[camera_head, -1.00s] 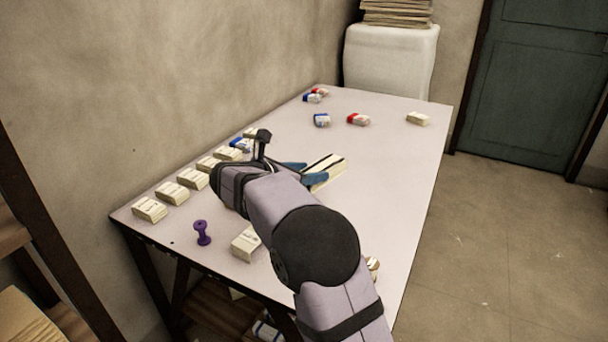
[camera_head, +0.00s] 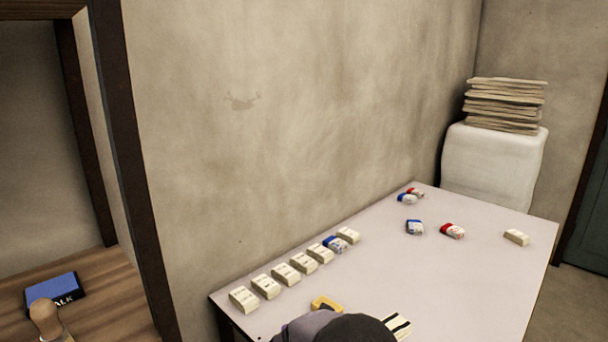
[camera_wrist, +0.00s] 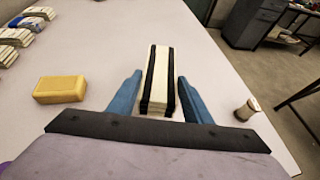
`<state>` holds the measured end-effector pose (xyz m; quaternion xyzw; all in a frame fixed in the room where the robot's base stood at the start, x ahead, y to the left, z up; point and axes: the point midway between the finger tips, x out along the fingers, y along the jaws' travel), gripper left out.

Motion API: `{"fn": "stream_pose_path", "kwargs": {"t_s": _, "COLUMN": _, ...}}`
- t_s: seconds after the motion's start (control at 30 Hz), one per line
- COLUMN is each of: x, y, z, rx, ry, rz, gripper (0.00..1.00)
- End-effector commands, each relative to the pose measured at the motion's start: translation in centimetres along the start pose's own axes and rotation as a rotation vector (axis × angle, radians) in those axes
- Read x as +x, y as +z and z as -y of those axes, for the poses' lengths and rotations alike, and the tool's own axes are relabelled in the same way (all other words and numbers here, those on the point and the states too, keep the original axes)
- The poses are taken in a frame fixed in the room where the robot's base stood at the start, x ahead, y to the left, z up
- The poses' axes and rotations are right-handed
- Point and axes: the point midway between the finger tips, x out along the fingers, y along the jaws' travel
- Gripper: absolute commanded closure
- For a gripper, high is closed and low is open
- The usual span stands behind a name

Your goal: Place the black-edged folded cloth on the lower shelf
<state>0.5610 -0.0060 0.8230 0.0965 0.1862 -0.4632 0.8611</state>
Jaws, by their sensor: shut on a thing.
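The folded cloth (camera_wrist: 158,80) is cream with black edges. In the wrist view it lies between the two blue fingers of my gripper (camera_wrist: 156,92), which is shut on it. In the head view a piece of the cloth (camera_head: 397,326) shows at the bottom edge beside my dark arm, over the white table; the fingers are hidden there. I cannot tell whether the cloth is lifted clear of the table. On the left a wooden shelf unit shows a shelf board (camera_head: 110,290); I cannot tell whether it is the lower shelf.
A row of cream bundles (camera_head: 267,286) lines the table's wall side. A yellow block (camera_wrist: 60,89) lies left of my gripper and a small cylinder (camera_wrist: 246,110) right of it. A blue box (camera_head: 55,291) and a wooden-knobbed item (camera_head: 44,315) occupy the shelf board. The table's middle is clear.

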Motion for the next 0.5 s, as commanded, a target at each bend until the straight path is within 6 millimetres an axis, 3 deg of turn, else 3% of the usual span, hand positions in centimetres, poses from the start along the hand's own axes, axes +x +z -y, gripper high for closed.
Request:
{"fn": "stream_pose_path", "kwargs": {"t_s": 0.03, "x": -1.4, "y": 0.7, "z": 0.7, "rx": -0.011, "ry": 0.005, "rz": 0.002, "gripper": 0.82}}
{"fn": "stream_pose_path", "kwargs": {"t_s": 0.1, "x": -2.5, "y": 0.2, "z": 1.7, "rx": -0.014, "ry": 0.011, "rz": 0.004, "gripper": 0.82}}
{"fn": "stream_pose_path", "kwargs": {"t_s": 0.5, "x": -7.7, "y": 0.0, "z": 8.3, "rx": -0.030, "ry": 0.056, "rz": 0.022, "gripper": 0.82}}
